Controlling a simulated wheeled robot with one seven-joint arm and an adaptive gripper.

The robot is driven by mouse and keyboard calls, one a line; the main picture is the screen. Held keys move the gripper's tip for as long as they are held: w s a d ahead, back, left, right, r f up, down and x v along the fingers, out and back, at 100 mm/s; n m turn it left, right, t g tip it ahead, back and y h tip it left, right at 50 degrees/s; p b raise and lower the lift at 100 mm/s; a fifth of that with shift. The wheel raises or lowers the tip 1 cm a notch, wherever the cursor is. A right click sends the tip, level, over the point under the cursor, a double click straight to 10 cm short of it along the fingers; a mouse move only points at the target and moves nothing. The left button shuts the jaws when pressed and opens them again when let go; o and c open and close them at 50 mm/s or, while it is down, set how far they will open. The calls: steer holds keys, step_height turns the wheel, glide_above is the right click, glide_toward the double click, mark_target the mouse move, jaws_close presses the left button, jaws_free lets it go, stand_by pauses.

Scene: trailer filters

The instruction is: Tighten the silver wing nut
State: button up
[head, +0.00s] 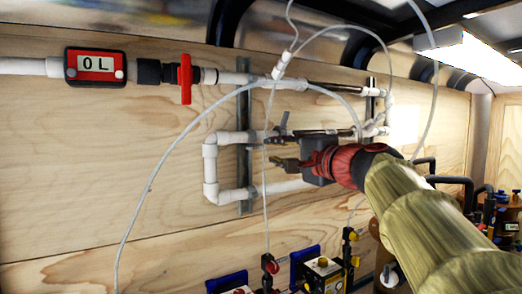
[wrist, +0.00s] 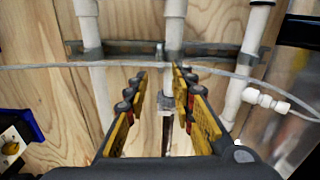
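A small grey wing-shaped piece, which looks like the silver wing nut (head: 283,124), shows at the white pipes just above my gripper in the head view. In the wrist view a small silver upright piece (wrist: 160,50), probably the same nut, stands at the metal strut just beyond my fingertips. My gripper (head: 271,151) is open in front of the pipes. Its two yellow-and-black fingers (wrist: 160,74) are apart, with no object clearly held between them. I cannot tell whether a finger touches the nut.
White pipes (head: 210,172) run along the plywood wall, crossed by a metal strut (head: 243,165). A thin white hose (head: 150,185) loops in front and crosses near my fingers. A red valve handle (head: 185,78) and a meter (head: 95,67) are at upper left. Blue-and-yellow devices (head: 323,270) stand below.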

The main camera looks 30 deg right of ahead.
steer(key=shift+s, duration=1.75)
